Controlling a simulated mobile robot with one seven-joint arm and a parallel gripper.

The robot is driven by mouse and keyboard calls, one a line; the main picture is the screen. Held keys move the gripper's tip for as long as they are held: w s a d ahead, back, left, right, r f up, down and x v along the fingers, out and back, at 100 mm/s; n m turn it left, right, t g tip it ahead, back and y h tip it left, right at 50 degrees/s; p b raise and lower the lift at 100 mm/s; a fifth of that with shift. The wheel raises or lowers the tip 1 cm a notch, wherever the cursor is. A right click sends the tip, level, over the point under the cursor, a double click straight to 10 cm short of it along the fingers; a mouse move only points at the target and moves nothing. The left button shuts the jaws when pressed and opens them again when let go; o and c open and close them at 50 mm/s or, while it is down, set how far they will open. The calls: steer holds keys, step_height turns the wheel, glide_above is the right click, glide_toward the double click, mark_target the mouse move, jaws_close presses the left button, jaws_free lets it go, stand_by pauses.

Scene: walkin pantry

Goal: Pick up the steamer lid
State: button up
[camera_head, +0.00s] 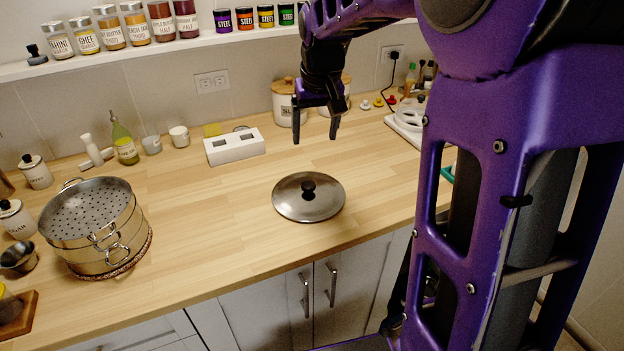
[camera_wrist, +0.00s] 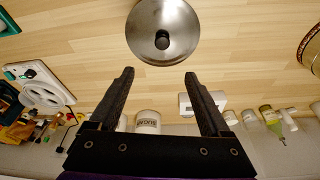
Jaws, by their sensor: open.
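The steamer lid (camera_head: 308,198) is a round metal disc with a black knob on top. It lies flat on the wooden counter (camera_head: 225,225), near the front edge. It also shows in the wrist view (camera_wrist: 162,30), at the top middle, with its knob facing me. My gripper (camera_head: 315,140) is open and empty above the counter, behind the lid and apart from it. In the wrist view its two black fingers (camera_wrist: 158,74) are spread, with bare wood between the tips. The metal steamer (camera_head: 93,225) with a perforated top stands at the left on a woven mat.
A white box (camera_head: 234,146) and canisters (camera_head: 283,103) stand along the back wall. A bottle (camera_head: 124,143) and small jars stand at the back left. A shelf of jars (camera_head: 135,48) runs above. The counter around the lid is clear.

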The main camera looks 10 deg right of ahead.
glide_above(308, 184)
steer(key=s, duration=0.2)
steer(key=f, duration=1.1)
steer(key=shift+w+d+f+b, duration=0.1)
steer(key=shift+d+f+b, duration=0.1)
steer(key=shift+f+b, duration=0.2)
steer(key=x, duration=0.5)
steer(key=shift+a, duration=0.2)
jaws_close()
